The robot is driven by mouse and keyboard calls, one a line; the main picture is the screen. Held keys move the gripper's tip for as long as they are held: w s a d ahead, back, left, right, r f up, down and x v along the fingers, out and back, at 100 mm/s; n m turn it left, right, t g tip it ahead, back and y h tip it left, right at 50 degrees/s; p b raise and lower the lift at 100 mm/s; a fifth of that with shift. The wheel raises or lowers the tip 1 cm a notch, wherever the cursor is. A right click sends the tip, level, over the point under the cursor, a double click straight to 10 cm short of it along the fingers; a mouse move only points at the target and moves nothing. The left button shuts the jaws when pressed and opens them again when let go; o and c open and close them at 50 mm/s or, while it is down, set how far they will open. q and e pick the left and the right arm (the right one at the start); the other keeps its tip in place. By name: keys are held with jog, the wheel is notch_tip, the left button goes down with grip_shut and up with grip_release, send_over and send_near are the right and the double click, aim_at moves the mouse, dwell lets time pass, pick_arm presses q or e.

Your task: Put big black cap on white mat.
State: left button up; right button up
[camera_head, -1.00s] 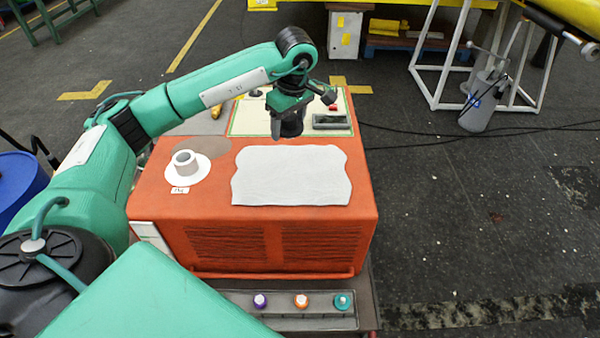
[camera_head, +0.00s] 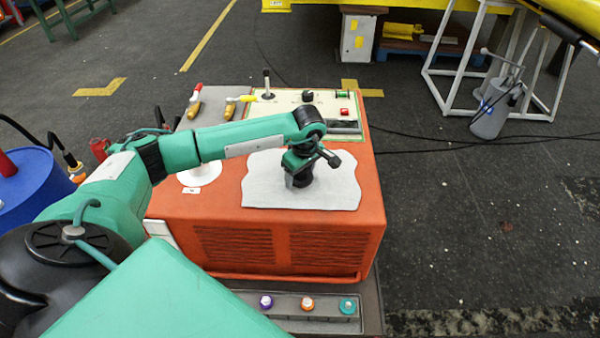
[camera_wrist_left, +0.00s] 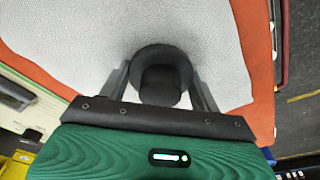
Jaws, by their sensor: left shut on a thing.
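The big black cap (camera_wrist_left: 160,60) shows in the left wrist view as a dark round disc with a narrower knob. My left gripper (camera_wrist_left: 160,88) has its two fingers on either side of the knob and is shut on it. In the head view the left gripper (camera_head: 299,168) points down over the middle of the white mat (camera_head: 262,185). The cap (camera_head: 299,181) is at or just above the mat; I cannot tell if it touches. The mat lies flat on the orange box. My right gripper is not in view.
The orange box (camera_head: 260,215) carries a control panel (camera_head: 290,105) with a lever and knobs at the back. Screwdrivers (camera_head: 195,104) lie at the back left. A white flanged part (camera_head: 200,175) is partly hidden behind my left arm. A front ledge holds several coloured buttons (camera_head: 307,304).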

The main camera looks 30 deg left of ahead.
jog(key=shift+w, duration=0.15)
pick_arm(q)
jog(key=o, duration=1)
jog(key=shift+o, duration=0.2)
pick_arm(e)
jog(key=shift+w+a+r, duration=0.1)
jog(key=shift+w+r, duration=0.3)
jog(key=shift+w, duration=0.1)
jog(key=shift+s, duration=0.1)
pick_arm(q)
jog(key=shift+r, duration=0.15)
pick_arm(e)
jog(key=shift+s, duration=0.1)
